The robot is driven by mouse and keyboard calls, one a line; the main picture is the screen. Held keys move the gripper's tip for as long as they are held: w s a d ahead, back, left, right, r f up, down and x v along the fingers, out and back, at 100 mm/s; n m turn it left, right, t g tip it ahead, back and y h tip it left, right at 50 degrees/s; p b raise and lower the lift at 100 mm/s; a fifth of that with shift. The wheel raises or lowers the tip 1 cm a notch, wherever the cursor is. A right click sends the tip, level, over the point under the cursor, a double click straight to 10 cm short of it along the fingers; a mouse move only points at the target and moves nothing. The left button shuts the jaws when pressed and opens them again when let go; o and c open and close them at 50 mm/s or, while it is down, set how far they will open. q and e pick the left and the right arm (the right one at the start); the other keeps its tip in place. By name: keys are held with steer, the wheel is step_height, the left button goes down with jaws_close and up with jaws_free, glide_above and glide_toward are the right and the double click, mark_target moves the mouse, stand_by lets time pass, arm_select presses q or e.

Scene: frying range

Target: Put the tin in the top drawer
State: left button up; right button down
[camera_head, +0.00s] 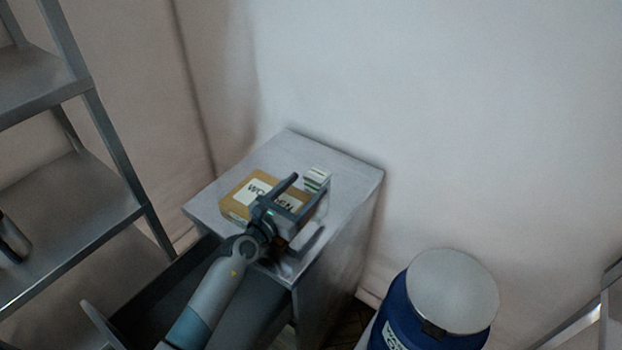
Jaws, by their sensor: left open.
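A small white and green striped thing (317,179), which looks like the tin, stands on top of the grey cabinet (345,172) near its back. My left gripper (306,187) is open over the cabinet top, its fingers pointing toward the striped thing. I cannot tell whether the fingers touch it or are around it; part of it is hidden by them. The cabinet's top drawer (150,297) is pulled out toward me, its dark inside partly hidden by my left arm. My right gripper is not in view.
A brown box (238,203) with a white label lies left of my left gripper, partly behind it. A blue drum (395,318) with a grey lid stands at lower right. A metal shelf rack (75,215) stands at left with a dark object on it. Walls close off the back.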

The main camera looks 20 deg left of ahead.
arm_select(q)
steer(key=v, duration=0.7)
steer(key=shift+s+a+p, duration=0.1)
steer(key=shift+s+p, duration=0.2)
steer(key=shift+p, duration=0.1)
steer(key=shift+r, duration=0.1)
